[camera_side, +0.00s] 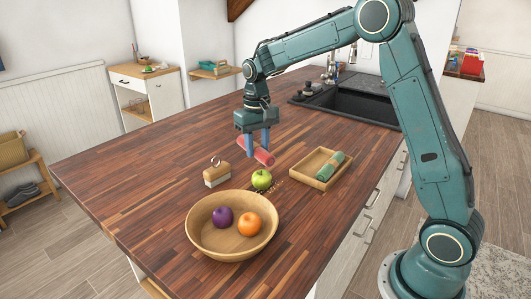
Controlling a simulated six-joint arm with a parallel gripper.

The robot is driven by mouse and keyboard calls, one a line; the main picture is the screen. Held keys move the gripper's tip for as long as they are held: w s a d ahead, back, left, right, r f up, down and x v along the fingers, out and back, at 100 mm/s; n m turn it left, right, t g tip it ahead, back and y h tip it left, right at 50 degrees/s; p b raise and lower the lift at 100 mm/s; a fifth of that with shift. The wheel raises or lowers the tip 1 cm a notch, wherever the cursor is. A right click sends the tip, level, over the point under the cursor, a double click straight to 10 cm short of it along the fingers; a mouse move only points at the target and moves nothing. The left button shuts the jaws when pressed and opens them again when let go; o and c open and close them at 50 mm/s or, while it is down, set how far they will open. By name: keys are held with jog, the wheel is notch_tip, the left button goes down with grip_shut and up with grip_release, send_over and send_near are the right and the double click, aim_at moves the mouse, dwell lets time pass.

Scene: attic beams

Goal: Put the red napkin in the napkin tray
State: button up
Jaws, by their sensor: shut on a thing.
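The red napkin (264,157) is a rolled bundle, pinkish red, tilted down to the right. My gripper (259,152) is shut on it, with the blue fingers pointing down across the roll. Whether the napkin touches the counter or hangs just above it, I cannot tell. The napkin tray (302,168) is a shallow light-wood box to the right of my gripper, nearer the camera. A green rolled napkin (330,165) lies in its right part; the left part is bare.
A green apple (262,179) sits on the counter (130,170) just in front of my gripper. A wooden block with a ring (216,173) stands to the left. A wooden bowl (205,245) holds a purple fruit and an orange. A dark sink (365,103) is behind the tray.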

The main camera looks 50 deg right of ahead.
jog(key=shift+s+a+f, duration=0.15)
jog(key=shift+s+a, duration=0.05)
jog(key=shift+s, duration=0.05)
jog(key=s+d+r+m, duration=0.3)
jog(key=d+r+m, duration=0.3)
jog(key=d, duration=0.2)
notch_tip(320, 180, up, 7)
jog(key=m, duration=0.8)
send_over(312, 167)
notch_tip(312, 167, down, 16)
jog(key=shift+d+r, duration=0.1)
jog(key=shift+r, duration=0.15)
jog(key=shift+f, duration=2.15)
